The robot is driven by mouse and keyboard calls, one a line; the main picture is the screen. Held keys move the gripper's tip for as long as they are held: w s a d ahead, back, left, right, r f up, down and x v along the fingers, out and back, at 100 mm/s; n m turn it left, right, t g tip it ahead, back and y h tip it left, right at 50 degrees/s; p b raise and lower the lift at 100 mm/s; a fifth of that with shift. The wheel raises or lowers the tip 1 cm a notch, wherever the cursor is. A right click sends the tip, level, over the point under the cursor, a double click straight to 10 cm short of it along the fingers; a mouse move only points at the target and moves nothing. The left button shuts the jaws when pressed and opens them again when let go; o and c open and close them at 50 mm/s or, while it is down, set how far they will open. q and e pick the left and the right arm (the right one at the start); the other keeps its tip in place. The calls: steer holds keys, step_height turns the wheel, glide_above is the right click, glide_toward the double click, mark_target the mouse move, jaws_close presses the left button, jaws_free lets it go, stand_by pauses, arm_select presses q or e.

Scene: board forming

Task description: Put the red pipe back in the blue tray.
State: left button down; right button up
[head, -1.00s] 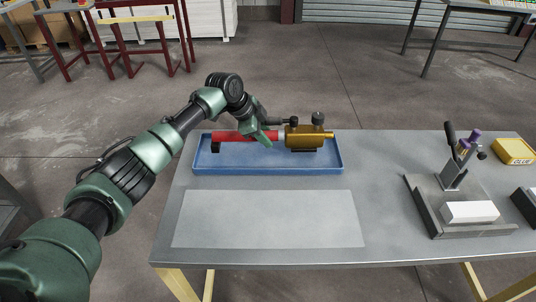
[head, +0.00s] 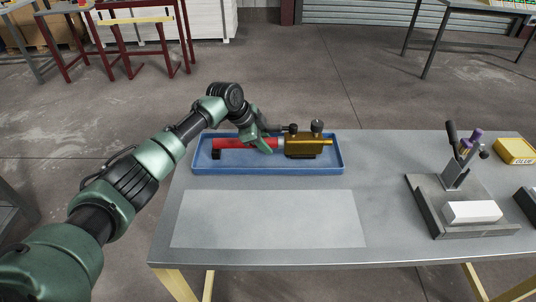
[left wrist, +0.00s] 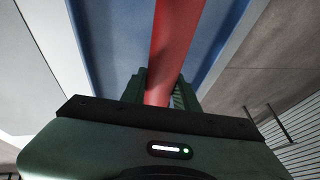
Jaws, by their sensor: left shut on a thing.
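The red pipe (head: 238,143) lies lengthwise over the inside of the blue tray (head: 255,170), at the left of a brass-coloured fitting (head: 303,146). I cannot tell whether the pipe touches the tray floor. My left gripper (head: 267,143) is shut on the pipe near its right part, coming from above and behind. In the left wrist view the red pipe (left wrist: 178,40) runs between the fingers (left wrist: 159,93), with the blue tray (left wrist: 105,40) beyond it. My right gripper is not in view.
A pale mat (head: 268,218) lies bare on the grey table in front of the tray. A clamp fixture (head: 460,175) with a white block (head: 472,211) stands at the right. A yellow glue box (head: 514,151) is at the far right edge.

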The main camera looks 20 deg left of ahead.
arm_select(q)
steer(key=shift+f, duration=0.15)
stand_by(0.5)
steer(key=c, duration=1)
jaws_free()
steer(key=o, duration=0.3)
steer(key=shift+s+f, duration=0.1)
steer(key=shift+f, duration=0.05)
steer(key=shift+o, duration=0.2)
steer(key=v, duration=0.8)
steer(key=shift+b, duration=0.3)
